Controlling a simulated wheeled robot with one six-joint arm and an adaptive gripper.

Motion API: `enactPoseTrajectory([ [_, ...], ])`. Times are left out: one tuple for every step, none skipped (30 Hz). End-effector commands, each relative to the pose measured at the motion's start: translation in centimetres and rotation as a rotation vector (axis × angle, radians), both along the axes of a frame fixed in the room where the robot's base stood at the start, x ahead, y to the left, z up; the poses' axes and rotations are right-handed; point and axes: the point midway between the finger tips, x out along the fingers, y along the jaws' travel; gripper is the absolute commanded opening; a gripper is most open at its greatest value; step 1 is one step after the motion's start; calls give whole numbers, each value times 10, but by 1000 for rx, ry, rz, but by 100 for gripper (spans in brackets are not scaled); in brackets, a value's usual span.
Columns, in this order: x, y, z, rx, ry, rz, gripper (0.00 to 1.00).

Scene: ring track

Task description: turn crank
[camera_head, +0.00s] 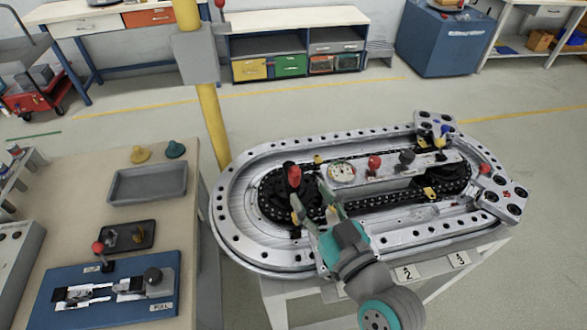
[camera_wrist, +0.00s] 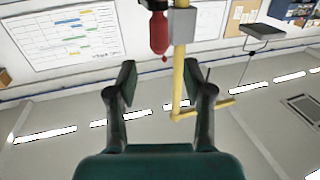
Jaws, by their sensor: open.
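The crank's upright red handle (camera_head: 293,175) stands over the dark round sprocket at the left end of the silver oval ring track (camera_head: 228,205). My gripper (camera_head: 312,194) is open and reaches over the track's front left part. In the head view its fingertips are just below and to the right of the red handle; the exact gap is hard to judge. In the wrist view the open fingers (camera_wrist: 160,82) have nothing between them. A red handle-like shape (camera_wrist: 159,32) shows beyond and above them, lined up with the middle of the gap. The crank's lower part is partly hidden.
A yellow post (camera_head: 212,120) with a grey box rises behind the track's left end. A gauge (camera_head: 341,172) and several knobs sit on the track's centre panel. A side table (camera_head: 95,185) with a grey tray and blue fixture stands at the left.

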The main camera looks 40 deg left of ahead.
Motion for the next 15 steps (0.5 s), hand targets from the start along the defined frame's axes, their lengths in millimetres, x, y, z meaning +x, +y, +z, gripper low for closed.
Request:
enactPoseTrajectory([
  [4, 10, 0, 0, 0, 4, 51],
  [6, 15, 1, 1, 0, 4, 51],
  [9, 21, 0, 0, 1, 2, 51],
  [12, 26, 1, 1, 0, 2, 51],
  [14, 31, 1, 1, 0, 3, 51],
  [17, 37, 0, 0, 1, 2, 51],
  [19, 41, 0, 0, 0, 1, 51],
  [21, 45, 0, 1, 0, 1, 51],
  [23, 51, 0, 1, 0, 2, 51],
  [25, 54, 0, 2, 1, 1, 51],
  [27, 57, 0, 2, 1, 1, 51],
  [29, 61, 0, 0, 1, 0, 51],
  [30, 63, 0, 0, 1, 0, 51],
  [31, 65, 0, 0, 1, 0, 51],
  [32, 67, 0, 1, 2, 0, 51],
])
